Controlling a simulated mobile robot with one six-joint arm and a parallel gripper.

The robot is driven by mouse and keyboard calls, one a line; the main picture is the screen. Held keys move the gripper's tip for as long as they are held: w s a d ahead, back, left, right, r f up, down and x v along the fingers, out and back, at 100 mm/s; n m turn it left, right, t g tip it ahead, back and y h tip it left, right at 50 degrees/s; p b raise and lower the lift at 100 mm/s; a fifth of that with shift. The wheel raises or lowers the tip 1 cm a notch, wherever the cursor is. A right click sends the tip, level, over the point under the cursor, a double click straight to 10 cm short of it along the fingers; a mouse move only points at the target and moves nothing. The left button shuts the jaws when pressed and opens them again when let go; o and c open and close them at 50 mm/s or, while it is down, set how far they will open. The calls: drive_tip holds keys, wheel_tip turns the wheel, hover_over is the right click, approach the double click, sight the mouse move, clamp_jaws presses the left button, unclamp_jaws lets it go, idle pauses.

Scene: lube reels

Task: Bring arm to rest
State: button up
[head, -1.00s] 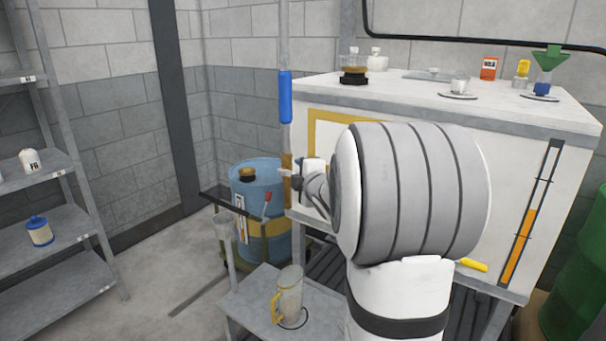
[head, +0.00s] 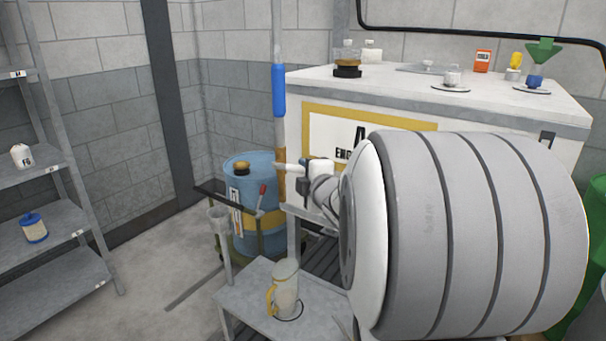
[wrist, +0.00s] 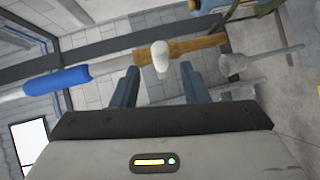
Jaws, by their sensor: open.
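My gripper shows in the wrist view (wrist: 160,87), its two dark fingers apart with nothing between them. A pole with a blue sleeve (wrist: 57,79) and a brown lower section crosses beyond the fingertips there, with a white knob (wrist: 160,52) in front of it. In the head view my arm's large white and grey link fills the lower right and hides much of the cabinet. The small end of my arm points left, near the upright pole (head: 279,95). Whether it touches the pole cannot be told.
A white cabinet (head: 300,126) with a bench top carries bottles, a cup and a green funnel (head: 543,47). A blue drum (head: 262,178) stands behind the pole. A jug (head: 286,288) stands on a low grey stand (head: 240,295).

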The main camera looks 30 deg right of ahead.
idle(0.3)
drive_tip(key=shift+a+r+m+p, duration=0.15)
drive_tip(key=shift+r+m+p, duration=0.05)
drive_tip(key=shift+m+p, duration=0.1)
drive_tip(key=s+a+m+g+y+p, duration=0.1)
drive_tip(key=s+a+m+g+p, duration=0.5)
drive_tip(key=s+a, duration=0.3)
drive_tip(key=s+a+m+g+y+p, duration=0.1)
drive_tip(key=s+a+m+g+p, duration=0.5)
drive_tip(key=s, duration=1)
drive_tip(key=a+m+g, duration=0.1)
drive_tip(key=a+m, duration=0.1)
drive_tip(key=a, duration=0.1)
drive_tip(key=shift+a+m+p, duration=0.35)
drive_tip(key=shift+m, duration=0.05)
